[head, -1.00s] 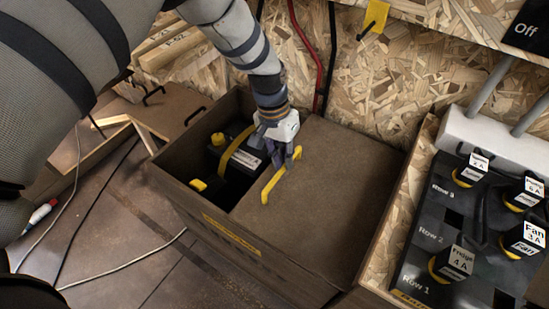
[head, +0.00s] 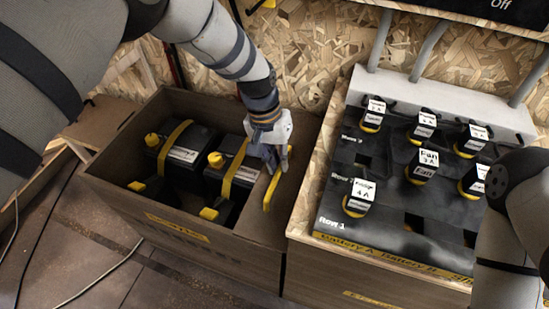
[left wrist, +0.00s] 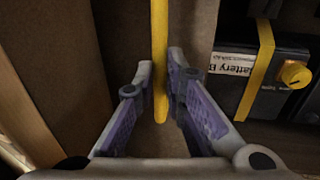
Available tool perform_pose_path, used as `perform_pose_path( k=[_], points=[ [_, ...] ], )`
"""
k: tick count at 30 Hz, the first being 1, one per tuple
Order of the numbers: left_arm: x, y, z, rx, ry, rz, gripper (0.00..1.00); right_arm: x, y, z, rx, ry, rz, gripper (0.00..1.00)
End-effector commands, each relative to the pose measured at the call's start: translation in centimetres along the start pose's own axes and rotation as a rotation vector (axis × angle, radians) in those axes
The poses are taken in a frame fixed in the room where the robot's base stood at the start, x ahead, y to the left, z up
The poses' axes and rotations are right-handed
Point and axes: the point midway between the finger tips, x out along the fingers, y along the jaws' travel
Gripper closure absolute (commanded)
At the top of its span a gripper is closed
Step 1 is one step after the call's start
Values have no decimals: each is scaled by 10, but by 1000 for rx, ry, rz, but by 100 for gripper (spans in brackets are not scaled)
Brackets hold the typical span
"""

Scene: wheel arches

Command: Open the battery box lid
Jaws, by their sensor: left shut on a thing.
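The battery box (head: 130,205) is a brown wooden box in the head view, with its left and middle part uncovered. Its brown lid (head: 286,207) shows as a narrow strip at the box's right end, beside the fuse panel. A yellow handle (head: 267,194) stands on the lid near its left edge. My left gripper (head: 275,165) is shut on this handle. In the left wrist view the handle (left wrist: 160,60) runs between the two purple-padded fingers. My right gripper is out of view.
Black batteries with yellow straps, one at left (head: 180,150) and one in the middle (head: 232,175), stand inside the box. A fuse panel (head: 390,215) with several labelled plugs stands to the right. My right arm is at the lower right.

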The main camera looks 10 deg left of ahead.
Motion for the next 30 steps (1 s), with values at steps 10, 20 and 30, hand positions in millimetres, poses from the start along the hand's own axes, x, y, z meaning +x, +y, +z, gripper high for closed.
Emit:
perform_pose_path(
  k=[10, 20, 30],
  points=[
    [3, 0, 3, 0, -8, 0, 71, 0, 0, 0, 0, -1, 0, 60],
    [-2, 0, 0, 0, -2, 0, 69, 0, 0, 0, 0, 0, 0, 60],
    [-83, 0, 0, 0, 1, -1, 69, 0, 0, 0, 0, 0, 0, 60]
  ],
)
